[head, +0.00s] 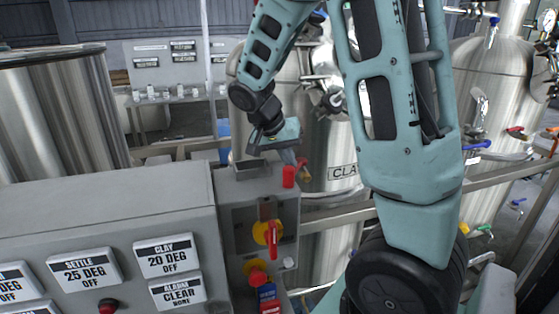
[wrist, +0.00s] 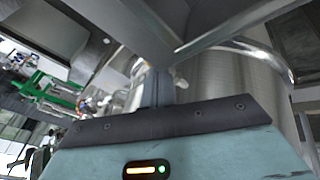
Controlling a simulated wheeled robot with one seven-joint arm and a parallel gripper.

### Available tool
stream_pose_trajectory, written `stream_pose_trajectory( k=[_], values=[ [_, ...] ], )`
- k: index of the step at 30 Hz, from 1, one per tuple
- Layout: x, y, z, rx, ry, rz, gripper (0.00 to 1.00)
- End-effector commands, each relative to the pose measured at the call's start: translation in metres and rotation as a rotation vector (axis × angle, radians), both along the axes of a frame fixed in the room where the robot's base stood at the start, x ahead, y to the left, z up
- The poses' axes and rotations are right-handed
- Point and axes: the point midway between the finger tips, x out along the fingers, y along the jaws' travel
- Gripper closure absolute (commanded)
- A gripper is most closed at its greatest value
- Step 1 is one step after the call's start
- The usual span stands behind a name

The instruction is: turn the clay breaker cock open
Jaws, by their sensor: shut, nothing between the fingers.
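The clay tank (head: 330,150) is a steel vessel whose label, partly hidden by my arm, reads "CLA". My gripper (head: 290,158) is shut and empty in front of its left side. A small brass fitting (head: 305,174) with a red part shows just below and right of the fingertips; I cannot tell whether it is the breaker cock or whether the fingers touch it. In the wrist view my closed fingers (wrist: 165,85) point at blurred steelwork, and no cock handle can be made out there.
A rail (head: 340,216) crosses before the tank.

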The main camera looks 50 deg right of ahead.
Motion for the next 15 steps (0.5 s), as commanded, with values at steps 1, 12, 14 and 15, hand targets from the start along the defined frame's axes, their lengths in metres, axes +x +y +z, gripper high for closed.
stream_pose_trajectory(
  k=[1, 12, 14, 15],
  values=[
    [-0.003, 0.000, -0.003, 0.002, 0.000, 0.025, 1.00],
    [-0.015, -0.003, -0.003, 0.001, 0.002, 0.189, 1.00],
    [-0.016, -0.004, -0.003, 0.002, 0.003, 0.210, 1.00],
    [-0.017, -0.004, -0.003, 0.002, 0.003, 0.222, 1.00]
  ],
)
